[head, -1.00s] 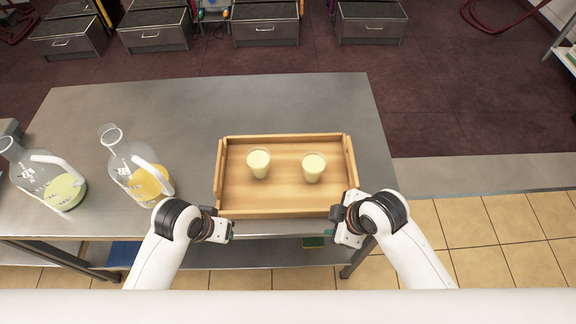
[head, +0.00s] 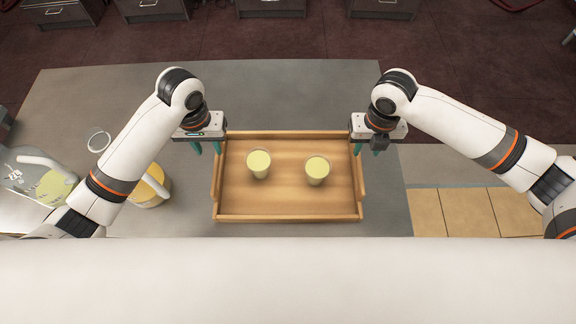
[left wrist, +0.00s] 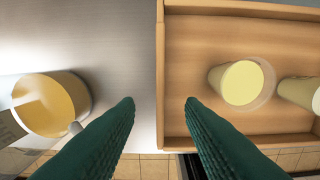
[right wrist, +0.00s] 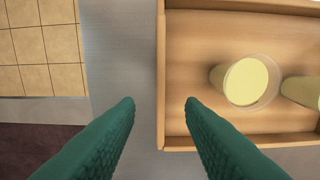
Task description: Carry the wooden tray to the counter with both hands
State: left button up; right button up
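The wooden tray (head: 288,205) lies on the grey metal table and holds two glasses of pale yellow liquid, a left glass (head: 259,164) and a right glass (head: 317,170). My left gripper (head: 205,149) is at the tray's far left corner. In the left wrist view its green fingers (left wrist: 158,102) are apart, one on each side of the tray's left wall, with nothing between them but the wall below. My right gripper (head: 368,146) is at the far right corner. In the right wrist view its fingers (right wrist: 158,102) are likewise apart on either side of the right wall.
A jug of orange liquid (head: 152,187) and a jug of pale yellow liquid (head: 52,184) stand on the left of the table (head: 290,90), partly behind my left arm. The table's right edge is just beyond the tray. Grey drawer units stand at the back.

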aim_at(220, 171)
pick_arm(q)
jog(key=shift+s, duration=0.3)
pick_arm(e)
jog(key=shift+s, duration=0.25)
